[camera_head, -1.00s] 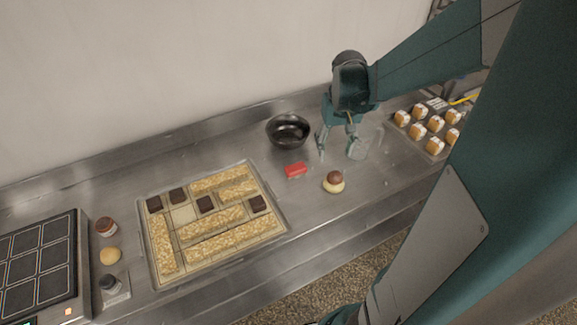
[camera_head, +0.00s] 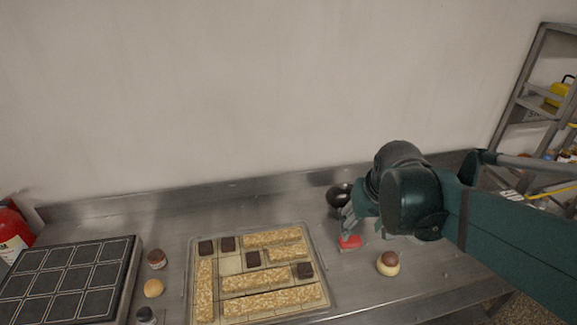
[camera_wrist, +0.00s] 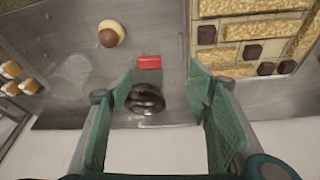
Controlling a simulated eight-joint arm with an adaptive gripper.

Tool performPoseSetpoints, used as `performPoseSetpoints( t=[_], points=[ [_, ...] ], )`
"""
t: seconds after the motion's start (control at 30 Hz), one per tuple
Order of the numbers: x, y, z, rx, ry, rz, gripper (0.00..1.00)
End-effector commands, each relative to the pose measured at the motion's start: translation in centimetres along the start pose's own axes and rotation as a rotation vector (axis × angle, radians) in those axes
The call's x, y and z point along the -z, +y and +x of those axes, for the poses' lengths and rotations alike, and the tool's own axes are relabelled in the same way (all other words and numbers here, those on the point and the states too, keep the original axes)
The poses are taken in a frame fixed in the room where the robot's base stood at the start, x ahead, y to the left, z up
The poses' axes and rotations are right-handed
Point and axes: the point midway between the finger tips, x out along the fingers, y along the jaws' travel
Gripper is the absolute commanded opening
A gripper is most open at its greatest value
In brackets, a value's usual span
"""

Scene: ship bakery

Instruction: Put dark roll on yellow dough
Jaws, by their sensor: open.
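The dark brown roll (camera_head: 390,256) rests on top of the pale yellow dough (camera_head: 388,270) on the steel counter, right of the baking tray. In the wrist view the dark roll (camera_wrist: 108,38) and the yellow dough (camera_wrist: 118,27) show at the upper left, one against the other. My gripper (camera_wrist: 160,85) is open and empty, its green fingers spread wide.
A tray (camera_head: 191,290) of pale bars and dark squares is to the left. A tan ball (camera_head: 153,288) lies beyond it. Bare counter surrounds the roll and dough.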

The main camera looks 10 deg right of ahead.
Motion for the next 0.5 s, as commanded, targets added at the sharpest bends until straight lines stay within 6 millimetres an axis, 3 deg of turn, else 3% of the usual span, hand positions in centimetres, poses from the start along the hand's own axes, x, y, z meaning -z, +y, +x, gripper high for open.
performPoseSetpoints(
  t=[0.5],
  points=[
    [-3.8, -5.9, -4.0, 0.053, 0.165, -0.095, 0.50]
  ],
)
